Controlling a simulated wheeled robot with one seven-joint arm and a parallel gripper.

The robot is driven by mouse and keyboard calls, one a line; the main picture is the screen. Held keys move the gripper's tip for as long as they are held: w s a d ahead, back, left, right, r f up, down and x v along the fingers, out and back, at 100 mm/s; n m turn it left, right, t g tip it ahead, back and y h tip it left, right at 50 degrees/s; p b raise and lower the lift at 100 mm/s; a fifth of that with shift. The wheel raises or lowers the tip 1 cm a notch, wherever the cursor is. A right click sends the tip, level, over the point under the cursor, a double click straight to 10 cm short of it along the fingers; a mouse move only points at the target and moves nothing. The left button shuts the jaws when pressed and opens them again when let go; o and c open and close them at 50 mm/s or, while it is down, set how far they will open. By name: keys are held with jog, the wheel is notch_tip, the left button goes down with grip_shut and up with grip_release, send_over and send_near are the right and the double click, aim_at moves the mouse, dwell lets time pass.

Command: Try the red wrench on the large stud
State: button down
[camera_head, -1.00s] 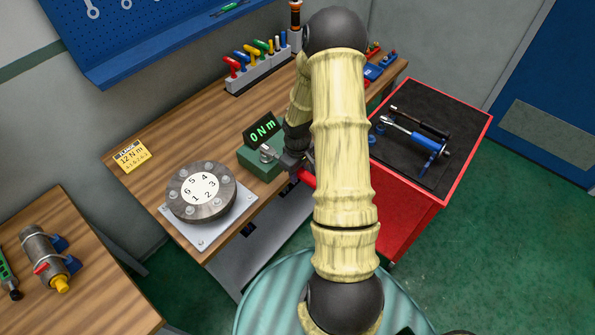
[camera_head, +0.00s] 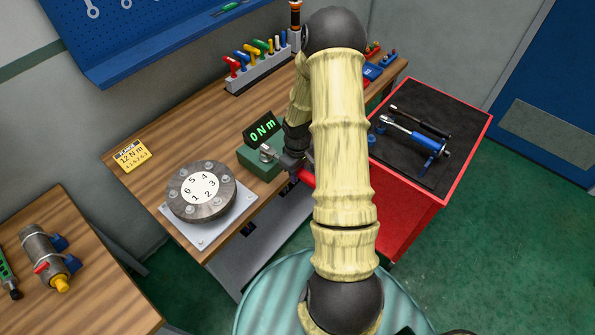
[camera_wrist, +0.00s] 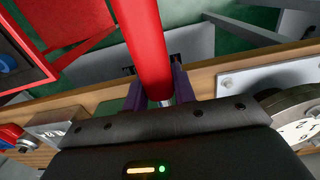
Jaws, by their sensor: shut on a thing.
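The red wrench's handle (camera_head: 306,178) shows just left of my arm in the head view. My gripper (camera_wrist: 160,88) is shut on it; in the wrist view the thick red handle (camera_wrist: 146,42) runs up between the two purple fingers, with a short silver shaft (camera_wrist: 166,102) below. In the head view a silver metal end (camera_head: 267,152) is at the green box (camera_head: 255,163), whose display (camera_head: 263,130) reads 0 Nm. I cannot tell whether this end is seated on anything. I cannot single out the large stud; my arm hides part of the bench.
A round flange (camera_head: 218,208) with numbered bolts sits on a plate at the bench's front left. A rack (camera_head: 262,72) of coloured handles stands behind. The red cart (camera_head: 408,215) at right carries a blue tool (camera_head: 425,142).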

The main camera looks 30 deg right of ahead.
jog(key=shift+s+a+f+m, duration=0.1)
jog(key=shift+s+a+m, duration=0.15)
jog(key=shift+a+m, duration=0.2)
dwell(0.5)
jog(key=shift+s+a+b, duration=0.1)
jog(key=shift+a+b, duration=0.2)
jog(key=shift+b, duration=0.05)
jog(key=shift+a+m, duration=0.1)
jog(key=shift+m, duration=0.25)
jog(key=shift+s+a, duration=0.1)
jog(key=shift+a, duration=0.2)
jog(key=shift+a+m+b, duration=0.35)
jog(key=shift+a+m, duration=0.4)
jog(key=shift+m, duration=0.15)
dwell(0.6)
jog(key=shift+d, duration=0.1)
jog(key=shift+w+d+n+p, duration=0.25)
jog(key=shift+d+n+p, duration=0.3)
jog(key=shift+d+n, duration=0.45)
